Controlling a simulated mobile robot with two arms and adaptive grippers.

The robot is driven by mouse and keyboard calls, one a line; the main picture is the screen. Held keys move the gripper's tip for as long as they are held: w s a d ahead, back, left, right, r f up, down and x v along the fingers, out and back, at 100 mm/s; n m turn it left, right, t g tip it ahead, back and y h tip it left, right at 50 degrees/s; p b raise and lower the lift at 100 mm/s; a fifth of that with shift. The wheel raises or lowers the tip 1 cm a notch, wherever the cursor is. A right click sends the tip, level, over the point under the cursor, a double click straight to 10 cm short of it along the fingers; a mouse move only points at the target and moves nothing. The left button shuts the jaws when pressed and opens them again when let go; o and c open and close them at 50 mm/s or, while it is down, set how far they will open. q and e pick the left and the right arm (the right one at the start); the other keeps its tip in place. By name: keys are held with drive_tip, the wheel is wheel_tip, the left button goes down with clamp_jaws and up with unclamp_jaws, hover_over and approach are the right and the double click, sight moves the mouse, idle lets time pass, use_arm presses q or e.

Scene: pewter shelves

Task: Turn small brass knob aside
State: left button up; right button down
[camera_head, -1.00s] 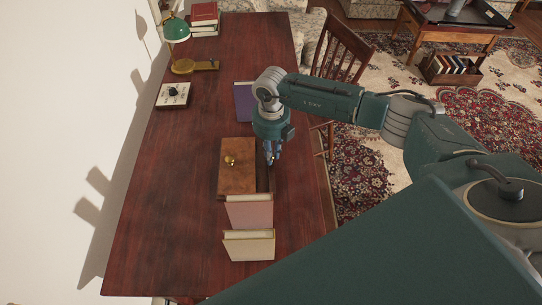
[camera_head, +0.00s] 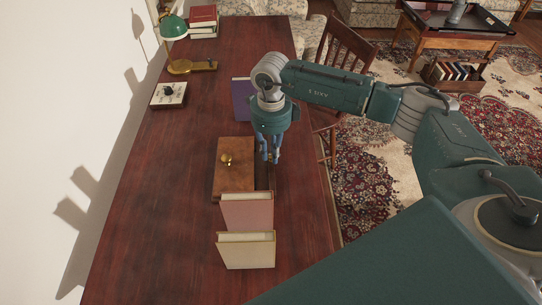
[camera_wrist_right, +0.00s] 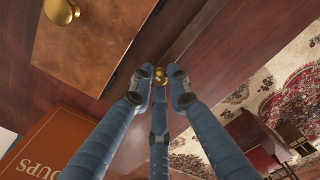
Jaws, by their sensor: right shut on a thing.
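My right gripper (camera_head: 270,160) reaches down beside the right side of a brown wooden box (camera_head: 234,180) on the desk. In the right wrist view the fingers of this gripper (camera_wrist_right: 160,78) are closed around a small brass knob (camera_wrist_right: 160,72) at the side of the box (camera_wrist_right: 90,45). The knob is partly covered by the fingertips, and its turn cannot be told. In the head view it is hidden by the fingers. A larger round brass knob (camera_head: 227,158) sits on the box's upper face. My left gripper is not in view.
A pink book (camera_head: 247,212) and a cream book (camera_head: 246,252) stand just in front of the box. A purple book (camera_head: 241,100) stands behind it. A green lamp (camera_head: 174,28) and a small dial box (camera_head: 169,94) are farther back. The desk's left side is clear.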

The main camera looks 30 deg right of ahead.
drive_tip(key=shift+d+n+b, duration=0.1)
drive_tip(key=shift+n+b, duration=0.45)
drive_tip(key=shift+n, duration=0.35)
drive_tip(key=c, duration=1.7)
unclamp_jaws()
drive_tip(key=shift+o, duration=0.2)
drive_tip(key=shift+r, duration=0.1)
wheel_tip(320, 180, up, 12)
